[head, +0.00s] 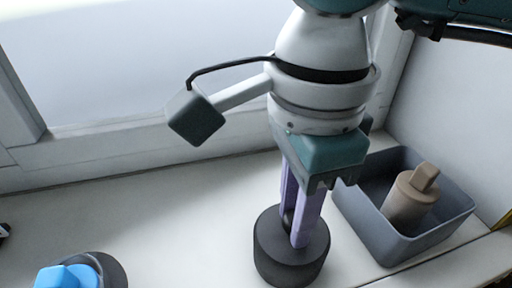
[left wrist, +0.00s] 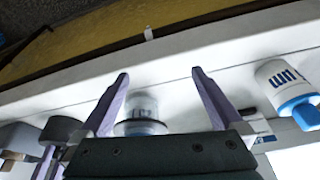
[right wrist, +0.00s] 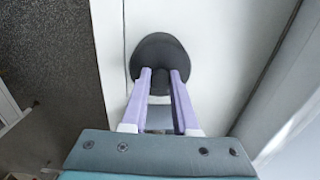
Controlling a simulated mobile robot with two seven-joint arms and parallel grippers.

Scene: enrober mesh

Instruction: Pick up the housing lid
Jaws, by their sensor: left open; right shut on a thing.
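The housing lid, which I take to be the black round piece (head: 290,255), stands on the pale ledge in the head view. My right gripper (head: 300,232) points down with its purple fingers shut on the lid's raised middle part. In the right wrist view the dark lid (right wrist: 158,52) shows at the tips of the two fingers (right wrist: 163,78). The lid's underside is hidden, and I see no clear gap below it. My left gripper (left wrist: 160,74) is open in the left wrist view, with a clear jar (left wrist: 141,108) showing between its fingers.
A grey bin (head: 442,228) holding a tan knobbed piece (head: 408,198) stands right of the lid. A blue-topped object (head: 68,277) is at the lower left. A white container with a blue cap (left wrist: 284,84) shows in the left wrist view.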

